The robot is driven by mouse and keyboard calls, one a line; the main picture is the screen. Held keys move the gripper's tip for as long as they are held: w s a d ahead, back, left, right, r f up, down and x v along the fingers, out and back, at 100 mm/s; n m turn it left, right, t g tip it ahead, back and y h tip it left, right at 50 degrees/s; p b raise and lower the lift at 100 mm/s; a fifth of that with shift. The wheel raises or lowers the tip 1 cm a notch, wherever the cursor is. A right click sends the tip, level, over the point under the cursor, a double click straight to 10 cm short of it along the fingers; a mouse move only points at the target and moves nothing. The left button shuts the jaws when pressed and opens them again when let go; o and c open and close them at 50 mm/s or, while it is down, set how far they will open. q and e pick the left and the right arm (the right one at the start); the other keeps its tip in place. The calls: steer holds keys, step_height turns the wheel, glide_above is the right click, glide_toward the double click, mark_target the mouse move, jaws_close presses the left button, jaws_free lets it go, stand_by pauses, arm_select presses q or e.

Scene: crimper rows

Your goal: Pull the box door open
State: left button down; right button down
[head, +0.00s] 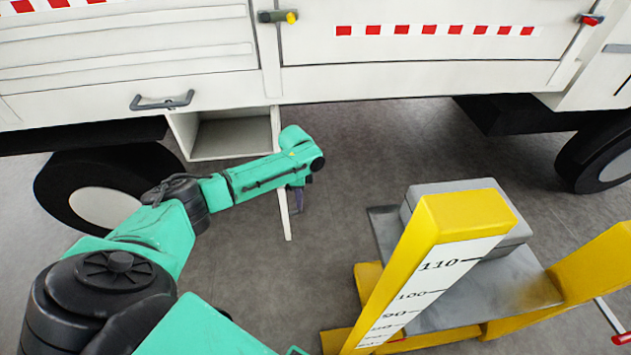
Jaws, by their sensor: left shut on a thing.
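A white box (182,141) hangs under the side of the white truck, and its front is open, with an empty grey inside. The box door (285,214) shows nearly edge-on as a thin white strip, standing out from the right side of the box opening. My left arm comes in from the left across the front of the box. My left gripper (298,201) points down at the door and is shut on it; the exact grip is partly hidden by the wrist. My right gripper is not in view.
The truck body (420,80) spans the top, with a grey handle (162,103) above the box. A wheel (105,207) is left of the box. A yellow stand with a height scale (450,225) stands at the lower right. Grey floor between is clear.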

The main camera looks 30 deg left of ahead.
arm_select(q)
steer(key=shift+s+a+r, duration=0.1)
steer(key=shift+s+a, duration=0.1)
steer(key=shift+a, duration=0.2)
steer(key=c, duration=0.8)
jaws_free()
steer(key=shift+c, duration=0.2)
steer(key=shift+d, duration=0.1)
step_height(320, 180, up, 14)
steer(key=shift+r, duration=0.25)
